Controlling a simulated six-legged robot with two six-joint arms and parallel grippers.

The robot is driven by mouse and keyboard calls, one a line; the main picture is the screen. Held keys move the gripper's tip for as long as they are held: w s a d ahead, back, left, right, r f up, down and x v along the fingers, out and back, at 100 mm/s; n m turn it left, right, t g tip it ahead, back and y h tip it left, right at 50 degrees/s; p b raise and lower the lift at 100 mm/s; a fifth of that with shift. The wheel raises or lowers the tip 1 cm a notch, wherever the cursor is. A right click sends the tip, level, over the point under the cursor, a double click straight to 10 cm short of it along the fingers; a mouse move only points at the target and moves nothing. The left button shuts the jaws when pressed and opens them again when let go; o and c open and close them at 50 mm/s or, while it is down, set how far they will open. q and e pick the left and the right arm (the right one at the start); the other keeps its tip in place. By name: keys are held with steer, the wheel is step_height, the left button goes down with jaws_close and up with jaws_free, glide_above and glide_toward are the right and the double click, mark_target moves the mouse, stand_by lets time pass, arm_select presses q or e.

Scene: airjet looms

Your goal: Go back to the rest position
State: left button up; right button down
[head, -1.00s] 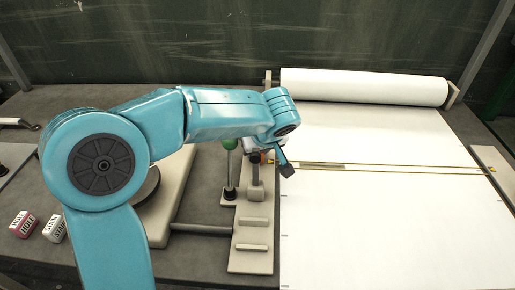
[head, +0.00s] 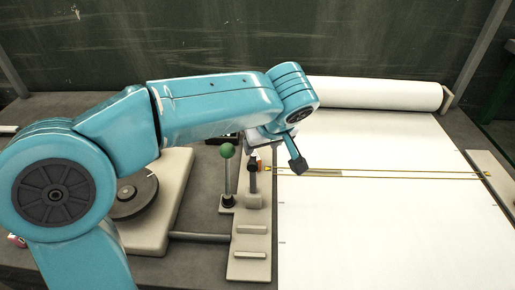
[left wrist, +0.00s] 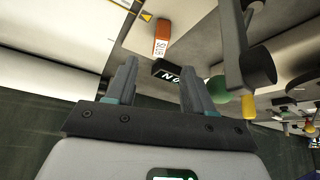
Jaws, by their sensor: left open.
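My left arm comes in from the left in the head view. Its wrist hangs above the grey bracket plate beside the white cloth (head: 390,220), with the gripper (head: 290,158) mostly hidden by the arm. In the left wrist view the two fingers of my left gripper (left wrist: 157,85) are apart, with nothing held between them. A black block with white lettering (left wrist: 167,70) shows beyond the fingertips, and an orange block (left wrist: 162,38) lies past it. My right gripper is not in view.
A green-knobbed lever (head: 227,152) stands on the bracket plate (head: 250,240) left of the cloth. A white roll (head: 380,93) lies at the back. Yellow cords (head: 400,174) cross the cloth. A dark disc (head: 135,193) on a pale base is left. The cloth's right side is clear.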

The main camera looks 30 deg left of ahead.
arm_select(q)
steer(key=shift+v, duration=1.3)
